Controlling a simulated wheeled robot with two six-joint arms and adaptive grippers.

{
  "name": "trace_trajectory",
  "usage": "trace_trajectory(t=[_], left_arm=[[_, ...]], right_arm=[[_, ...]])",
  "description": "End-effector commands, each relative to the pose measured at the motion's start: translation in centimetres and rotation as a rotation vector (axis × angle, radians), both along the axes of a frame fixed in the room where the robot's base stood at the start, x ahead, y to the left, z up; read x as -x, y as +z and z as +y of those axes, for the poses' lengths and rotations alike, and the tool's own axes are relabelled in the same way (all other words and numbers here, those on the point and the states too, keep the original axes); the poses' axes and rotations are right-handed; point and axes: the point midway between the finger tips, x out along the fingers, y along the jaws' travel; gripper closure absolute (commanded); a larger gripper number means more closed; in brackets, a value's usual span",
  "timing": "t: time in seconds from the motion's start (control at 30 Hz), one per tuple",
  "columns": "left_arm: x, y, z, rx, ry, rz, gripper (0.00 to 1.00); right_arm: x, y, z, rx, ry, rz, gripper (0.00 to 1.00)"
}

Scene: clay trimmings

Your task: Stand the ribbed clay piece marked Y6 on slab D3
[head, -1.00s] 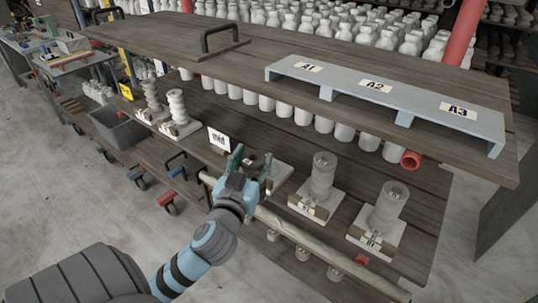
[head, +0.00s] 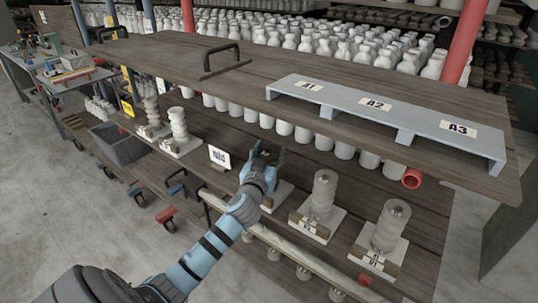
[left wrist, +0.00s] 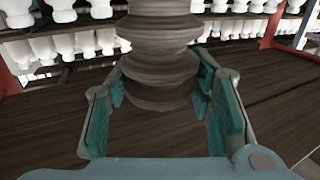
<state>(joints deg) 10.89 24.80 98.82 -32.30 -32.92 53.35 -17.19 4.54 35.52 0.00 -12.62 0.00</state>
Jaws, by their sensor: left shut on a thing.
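A grey-brown ribbed clay piece (left wrist: 160,65) stands between the green-padded fingers in the left wrist view. Its upper part is cut off by the frame, and no Y6 mark shows. My left gripper (head: 266,158) is shut on it, over the lower wooden shelf. In the head view the hand hides most of the piece. A pale slab (head: 281,193) lies partly hidden behind the hand; its mark cannot be read. My right gripper is not in view.
Two pale slabs to the right bear upright clay cylinders (head: 323,192) (head: 388,224). Ribbed pieces (head: 178,122) (head: 150,104) stand on slabs at the left. A white sign (head: 219,157) is left of the hand. The upper shelf (head: 190,62) overhangs behind, with a grey riser (head: 400,120).

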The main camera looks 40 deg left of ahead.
Motion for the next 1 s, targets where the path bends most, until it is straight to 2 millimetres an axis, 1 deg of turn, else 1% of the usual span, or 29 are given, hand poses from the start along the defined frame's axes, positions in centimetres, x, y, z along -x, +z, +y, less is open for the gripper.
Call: trace_trajectory(t=[0.1,0.2,0.23,0.33,0.67,0.73,0.87,1.0], left_arm=[[0.0,0.2,0.0,-0.001,-0.001,-0.002,1.0],[0.0,-0.1,0.0,-0.001,0.0,-0.002,1.0],[0.0,-0.1,0.0,0.0,0.0,0.001,0.47],[0.0,-0.1,0.0,0.0,0.001,0.001,0.32],[0.0,0.2,0.0,0.0,0.001,0.001,0.32],[0.5,0.1,-0.2,0.0,0.0,0.002,0.32],[2.7,0.0,-1.2,0.001,-0.001,0.002,0.32],[6.2,0.0,-2.7,0.0,-0.002,0.003,0.32]], right_arm=[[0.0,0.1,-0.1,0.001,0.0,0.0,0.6],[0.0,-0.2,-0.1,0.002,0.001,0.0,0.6],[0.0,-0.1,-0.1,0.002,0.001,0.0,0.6],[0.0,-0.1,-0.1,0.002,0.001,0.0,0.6],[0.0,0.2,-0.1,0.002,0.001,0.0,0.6],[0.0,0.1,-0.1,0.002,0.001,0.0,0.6],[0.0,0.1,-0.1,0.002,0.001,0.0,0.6],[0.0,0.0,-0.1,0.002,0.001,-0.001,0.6]])
